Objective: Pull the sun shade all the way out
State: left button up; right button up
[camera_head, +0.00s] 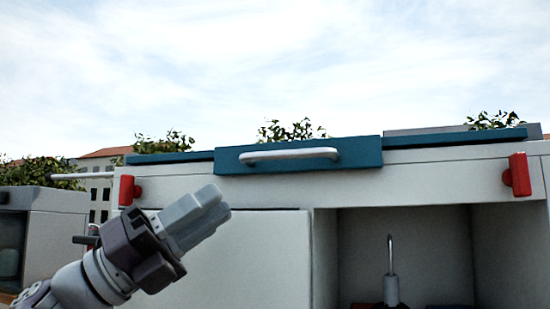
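A blue front panel (298,156), which looks like the sun shade's pull bar, sits at the top edge of a white cockpit structure. A pale horizontal handle (289,154) is fixed across its face. My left gripper (219,204) is in front of the white structure, below and left of the handle, pointing up and right. Its two fingers lie together with nothing seen between them, and it is apart from the handle. My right gripper is not in view.
Red blocks (517,174) (128,190) are mounted near both ends of the white structure (420,178). Blue strips (455,138) flank the panel. An open recess at lower right holds an upright metal-tipped object (391,275). Open sky lies above.

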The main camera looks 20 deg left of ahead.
aim_at(281, 159)
pick_arm(q)
jog(key=p+x, duration=0.5)
jog(key=x, duration=0.5)
jog(key=shift+r, duration=0.1)
jog(key=shift+d+r+p, duration=0.1)
jog(key=shift+r+p, duration=0.05)
jog(key=shift+p, duration=0.2)
jog(key=shift+s+r, duration=0.15)
jog(key=shift+s, duration=0.25)
jog(key=shift+w+d, duration=0.15)
jog(key=shift+w, duration=0.15)
jog(key=shift+c, duration=1.3)
grip_shut()
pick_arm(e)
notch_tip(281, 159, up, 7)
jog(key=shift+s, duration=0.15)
